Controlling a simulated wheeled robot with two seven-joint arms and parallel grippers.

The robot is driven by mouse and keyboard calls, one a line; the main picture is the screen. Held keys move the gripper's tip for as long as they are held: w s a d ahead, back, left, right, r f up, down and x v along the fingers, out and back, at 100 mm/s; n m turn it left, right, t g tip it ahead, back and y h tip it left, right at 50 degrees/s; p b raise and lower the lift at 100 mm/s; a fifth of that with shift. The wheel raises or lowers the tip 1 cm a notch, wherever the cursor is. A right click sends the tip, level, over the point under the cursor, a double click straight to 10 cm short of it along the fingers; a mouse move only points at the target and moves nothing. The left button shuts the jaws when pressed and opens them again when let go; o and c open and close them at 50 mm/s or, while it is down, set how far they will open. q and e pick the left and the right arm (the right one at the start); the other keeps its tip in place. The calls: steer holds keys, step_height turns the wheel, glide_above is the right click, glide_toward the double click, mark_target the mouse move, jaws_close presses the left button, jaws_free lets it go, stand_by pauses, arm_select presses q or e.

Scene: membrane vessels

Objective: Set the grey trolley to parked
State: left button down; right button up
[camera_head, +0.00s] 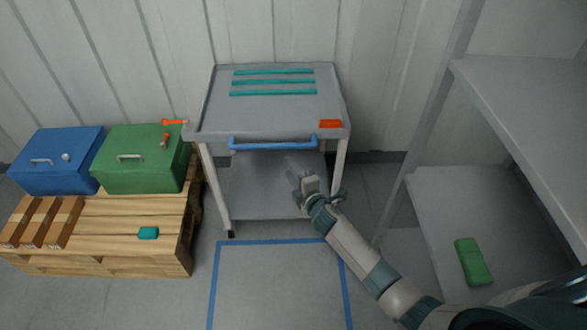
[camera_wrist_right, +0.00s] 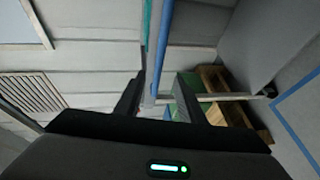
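The grey trolley (camera_head: 220,115) stands against the back wall, with a blue handle (camera_head: 272,144) along its front edge. An orange piece (camera_head: 330,124) sits at its top front right corner, and another orange part (camera_head: 174,122) sticks out at its left. A blue rectangle outline (camera_head: 280,241) is marked on the floor in front of the trolley. My right gripper (camera_head: 303,182) appears just below the handle in the head view. In the right wrist view its fingers (camera_wrist_right: 158,98) are apart, with the blue handle (camera_wrist_right: 163,45) lined up between them; contact cannot be told. My left gripper is not in view.
A wooden pallet (camera_head: 100,262) at left holds a blue box (camera_head: 55,175), a green box (camera_head: 140,178), brown cartons and a small teal item (camera_head: 148,233). A grey shelf (camera_head: 435,200) with a green item (camera_head: 473,262) stands at right. Floor inside the outline is clear.

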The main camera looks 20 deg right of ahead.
steer(key=shift+v, duration=0.75)
steer(key=s+d+f+m+g+h, duration=0.1)
steer(key=s+f+m+g, duration=0.15)
steer(key=s+f, duration=0.7)
steer(key=s+d+f+m+g+b, duration=0.1)
steer(key=s+f+m+g, duration=0.15)
steer(key=s+f, duration=0.65)
steer(key=s+d+f+m+g+h, duration=0.1)
steer(key=s+f+m+g, duration=0.3)
steer(key=f, duration=1)
steer(key=s+f+m+g, duration=0.2)
steer(key=s+f, duration=0.3)
steer(key=s, duration=0.8)
steer(key=s+f+m+g+b, duration=0.1)
steer(key=s+f, duration=0.5)
steer(key=s, duration=0.8)
steer(key=s+f+m+g, duration=0.2)
steer(key=s+f+m, duration=0.2)
steer(key=s, duration=1)
step_height(320, 180, down, 2)
steer(key=shift+s+d+f+g+b, duration=0.1)
steer(key=shift+s+d+g+b, duration=0.15)
steer(key=shift+d+g, duration=0.2)
steer(key=shift+w, duration=0.1)
